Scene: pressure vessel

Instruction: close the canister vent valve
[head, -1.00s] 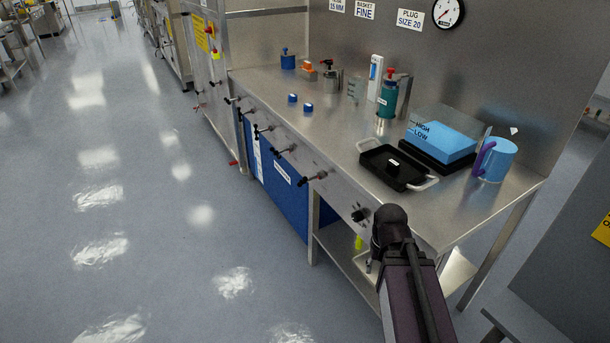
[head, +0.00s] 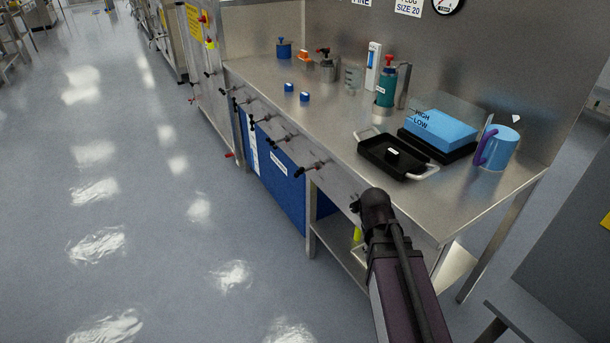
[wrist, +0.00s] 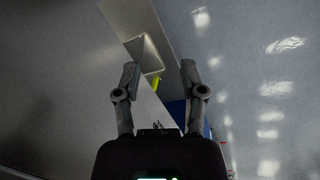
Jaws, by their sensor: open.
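My gripper (wrist: 159,76) is open and empty in the wrist view, its two fingers apart. In the head view my arm is at the bench's front edge, right of centre, and the fingers do not show clearly. Possible canisters stand upright at the back of the bench: a small steel canister (head: 327,71) with a red and black top, and a teal bottle (head: 386,92) with a red top. My gripper is apart from both. I cannot tell which carries the vent valve, or how that valve is set. Neither shows in the wrist view.
The steel bench (head: 340,122) holds a black tray (head: 378,164), a blue block (head: 443,130), a blue mug (head: 497,150) and two small blue caps (head: 304,97). Black-handled valves (head: 312,167) jut from its front. The floor (head: 160,220) at left is clear.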

